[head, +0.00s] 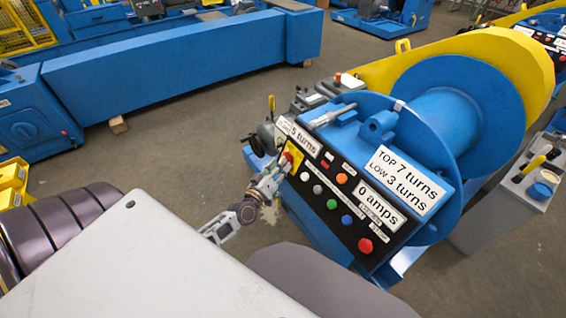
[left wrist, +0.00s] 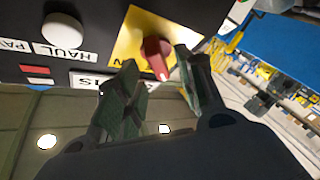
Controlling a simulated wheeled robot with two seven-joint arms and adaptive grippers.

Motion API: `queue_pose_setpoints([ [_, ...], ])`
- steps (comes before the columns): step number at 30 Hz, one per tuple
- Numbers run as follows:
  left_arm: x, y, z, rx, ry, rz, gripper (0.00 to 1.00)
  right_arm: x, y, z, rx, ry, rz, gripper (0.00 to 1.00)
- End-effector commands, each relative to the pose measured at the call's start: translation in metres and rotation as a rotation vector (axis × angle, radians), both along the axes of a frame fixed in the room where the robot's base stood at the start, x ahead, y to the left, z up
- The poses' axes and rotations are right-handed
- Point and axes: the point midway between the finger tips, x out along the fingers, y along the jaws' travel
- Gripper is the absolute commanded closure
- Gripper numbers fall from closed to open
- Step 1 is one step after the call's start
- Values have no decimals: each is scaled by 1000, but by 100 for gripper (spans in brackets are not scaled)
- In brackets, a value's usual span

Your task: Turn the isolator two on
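A red rotary knob (left wrist: 155,55) sits on a yellow plate (left wrist: 131,38) on a black control panel; I take it for the isolator, but no number on it is readable. In the head view the yellow plate (head: 297,157) is at the panel's upper left corner, partly hidden by my left gripper (head: 281,170). In the left wrist view the left gripper (left wrist: 157,60) is open, with one finger on each side of the knob's lower end. I cannot tell whether the fingers touch it. The knob points down and slightly right there. My right gripper is not in view.
The panel (head: 350,222) also carries several coloured buttons, including a red one (head: 365,245) and a white one (left wrist: 62,30). A sign (head: 404,178) reads "TOP 7 turns LOW 3 turns". A blue winch drum (head: 450,115) stands behind. Open floor (head: 190,130) lies to the left.

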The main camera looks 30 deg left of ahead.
Motion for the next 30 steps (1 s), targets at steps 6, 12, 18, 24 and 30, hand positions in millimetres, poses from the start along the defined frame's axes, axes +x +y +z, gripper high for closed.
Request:
queue_pose_setpoints([
  [6, 17, 1, 0, -2, -2, 1, 62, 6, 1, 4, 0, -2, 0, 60],
  [12, 26, 1, 0, -1, 0, 0, 62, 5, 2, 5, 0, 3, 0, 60],
  [18, 29, 1, 0, -1, 0, 0, 62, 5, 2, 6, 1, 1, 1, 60],
  [24, 29, 1, 0, -1, 0, 0, 62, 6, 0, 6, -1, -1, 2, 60],
  [30, 29, 1, 0, -1, -1, 1, 86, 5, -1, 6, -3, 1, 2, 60],
])
